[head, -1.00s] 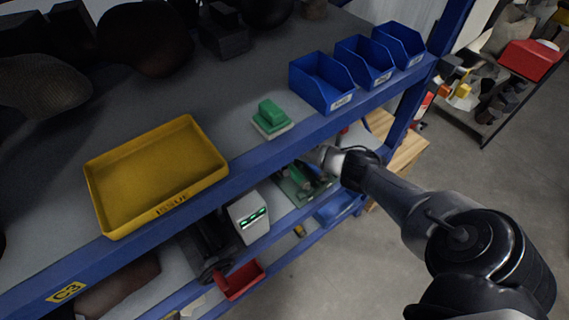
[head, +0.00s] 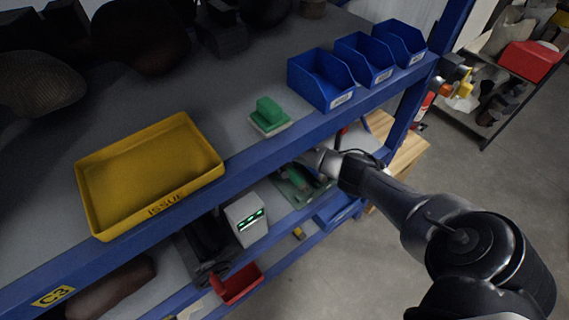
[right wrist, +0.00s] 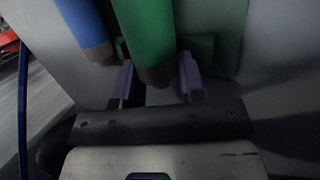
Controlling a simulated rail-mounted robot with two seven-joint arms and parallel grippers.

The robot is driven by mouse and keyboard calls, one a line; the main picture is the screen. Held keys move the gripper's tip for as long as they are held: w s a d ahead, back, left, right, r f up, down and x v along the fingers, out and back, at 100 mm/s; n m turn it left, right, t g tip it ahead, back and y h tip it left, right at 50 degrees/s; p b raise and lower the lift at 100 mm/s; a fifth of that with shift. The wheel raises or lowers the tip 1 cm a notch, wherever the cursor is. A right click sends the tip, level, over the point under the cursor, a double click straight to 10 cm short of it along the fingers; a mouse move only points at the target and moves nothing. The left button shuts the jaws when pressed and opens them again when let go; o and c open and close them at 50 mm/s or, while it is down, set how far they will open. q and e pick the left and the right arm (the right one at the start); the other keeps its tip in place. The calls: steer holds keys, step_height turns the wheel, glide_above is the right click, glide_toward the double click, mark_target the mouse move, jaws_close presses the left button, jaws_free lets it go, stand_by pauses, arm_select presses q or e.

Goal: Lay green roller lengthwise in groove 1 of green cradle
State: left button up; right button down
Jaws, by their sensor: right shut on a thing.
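My right gripper (right wrist: 158,82) is shut on the green roller (right wrist: 146,38), which runs between its two purple-grey fingers in the right wrist view. In the head view the right arm reaches to the lower shelf, and the roller (head: 299,178) shows partly there beside the gripper. A dark green piece (right wrist: 226,48), seemingly the green cradle, lies behind the roller; it also shows on the lower shelf in the head view (head: 291,194). Its grooves cannot be made out, nor whether the roller touches it. My left gripper is not in view.
A blue roller-like piece (right wrist: 88,28) is left of the green one. The blue upper shelf edge (head: 250,158) overhangs the work area. A white box with green lights (head: 246,218) stands to the left. A yellow tray (head: 92,207) and blue bins (head: 318,92) are above.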

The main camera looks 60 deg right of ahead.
steer(key=c, duration=0.9)
jaws_free()
steer(key=shift+s+a+f, duration=0.1)
steer(key=shift+s+f, duration=0.05)
steer(key=shift+f, duration=0.3)
steer(key=shift+s+a+f, duration=0.1)
steer(key=shift+s+f, duration=0.05)
steer(key=shift+f, duration=0.3)
steer(key=shift+o, duration=1.4)
steer(key=v, duration=0.1)
steer(key=p+v, duration=0.1)
steer(key=v, duration=0.1)
steer(key=shift+w+d+r, duration=0.1)
steer(key=shift+d+r, duration=0.15)
steer(key=shift+r, duration=0.15)
steer(key=p+v, duration=0.3)
steer(key=v, duration=0.9)
steer(key=shift+d+f, duration=0.1)
